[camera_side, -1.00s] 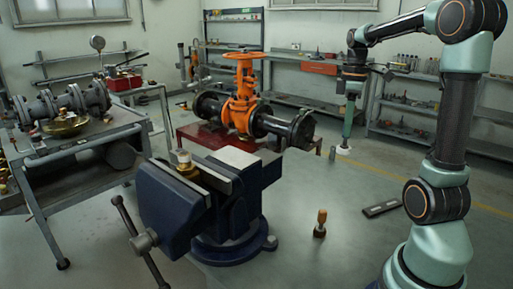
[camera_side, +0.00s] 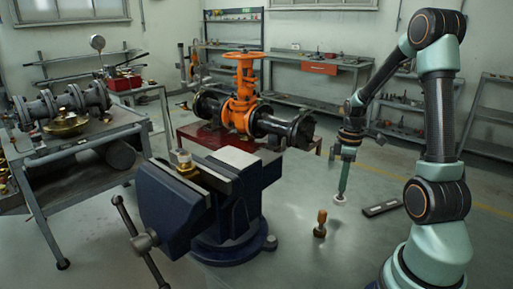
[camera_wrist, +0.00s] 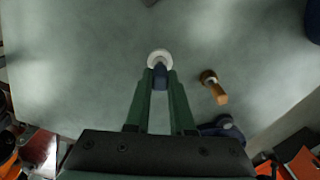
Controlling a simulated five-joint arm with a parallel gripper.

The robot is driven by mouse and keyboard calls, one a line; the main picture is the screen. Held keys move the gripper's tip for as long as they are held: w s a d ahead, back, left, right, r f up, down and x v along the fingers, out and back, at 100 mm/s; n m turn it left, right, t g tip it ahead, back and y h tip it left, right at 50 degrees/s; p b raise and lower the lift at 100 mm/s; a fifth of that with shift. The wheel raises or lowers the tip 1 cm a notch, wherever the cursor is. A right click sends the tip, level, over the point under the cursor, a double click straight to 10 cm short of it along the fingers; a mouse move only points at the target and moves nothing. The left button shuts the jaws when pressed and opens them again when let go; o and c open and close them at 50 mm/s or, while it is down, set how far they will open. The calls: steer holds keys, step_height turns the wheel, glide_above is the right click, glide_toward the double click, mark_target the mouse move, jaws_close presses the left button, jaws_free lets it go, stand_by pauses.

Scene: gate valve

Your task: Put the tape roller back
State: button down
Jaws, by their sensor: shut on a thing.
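The tape roller (camera_wrist: 158,56) shows as a white disc with a dark blue part between my fingertips in the wrist view. In the side view its white disc (camera_side: 340,198) is at the lower end of my gripper. My gripper (camera_side: 342,182) points down, its long green fingers shut on the tape roller; it also shows in the wrist view (camera_wrist: 160,80). I cannot tell whether the disc touches the grey surface below. The fingers hide part of the roller.
A wooden-handled tool (camera_side: 321,223) stands left of my gripper. A flat dark block (camera_side: 382,208) lies to the right. A blue vise (camera_side: 210,195) with a brass-and-white piece (camera_side: 185,161) stands left. The orange gate valve (camera_side: 241,105) is behind. Grey surface around my gripper is mostly clear.

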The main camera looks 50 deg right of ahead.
steer(key=shift+f, duration=1.9)
steer(key=shift+f, duration=0.1)
steer(key=c, duration=0.8)
jaws_free()
